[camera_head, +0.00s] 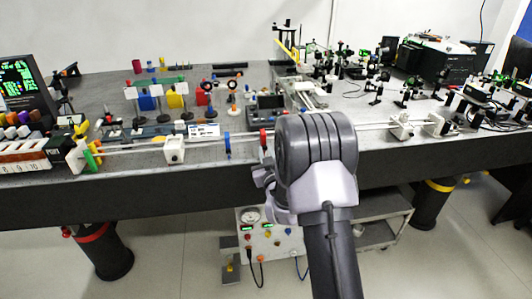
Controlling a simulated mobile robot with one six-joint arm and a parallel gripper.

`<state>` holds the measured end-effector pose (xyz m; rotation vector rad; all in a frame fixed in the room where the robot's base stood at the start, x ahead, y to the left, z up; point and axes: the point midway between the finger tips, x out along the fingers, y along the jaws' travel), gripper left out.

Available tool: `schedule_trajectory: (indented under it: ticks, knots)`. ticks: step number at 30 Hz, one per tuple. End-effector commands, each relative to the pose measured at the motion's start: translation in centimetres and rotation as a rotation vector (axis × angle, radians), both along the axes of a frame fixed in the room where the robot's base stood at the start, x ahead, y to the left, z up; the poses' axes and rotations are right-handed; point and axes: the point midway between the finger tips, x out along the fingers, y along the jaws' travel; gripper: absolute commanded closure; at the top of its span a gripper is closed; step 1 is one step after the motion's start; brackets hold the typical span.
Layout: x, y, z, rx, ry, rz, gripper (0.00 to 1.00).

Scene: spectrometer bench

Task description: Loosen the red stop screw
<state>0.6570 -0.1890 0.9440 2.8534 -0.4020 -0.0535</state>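A red disc-shaped part (263,139), which looks like the red stop screw, sits on the long rail (205,146) along the front of the bench. My arm's wrist stands just right of it and hides the rail there. A blue disc (228,145) is on the rail left of the red one, and a white block carriage (174,150) is further left. My gripper (262,182) is small and mostly hidden by my wrist. It shows below the red part, in front of the bench edge, apart from it. Whether its fingers are open or shut is not clear.
The bench (160,188) is crowded with optics mounts. White carriages (402,127) stand on the rail's right part. A monitor (25,85) and a numbered rack (25,150) are at the left. A control box (270,240) stands below the bench. The floor in front is clear.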

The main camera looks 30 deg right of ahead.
Motion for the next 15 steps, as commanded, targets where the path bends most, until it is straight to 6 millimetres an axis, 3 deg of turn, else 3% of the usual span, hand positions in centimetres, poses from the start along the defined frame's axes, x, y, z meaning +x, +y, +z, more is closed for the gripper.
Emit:
schedule_trajectory:
  ticks: [15]
  knots:
    - [-0.03, 0.01, -0.01, -0.052, 0.015, 0.000, 1.00]
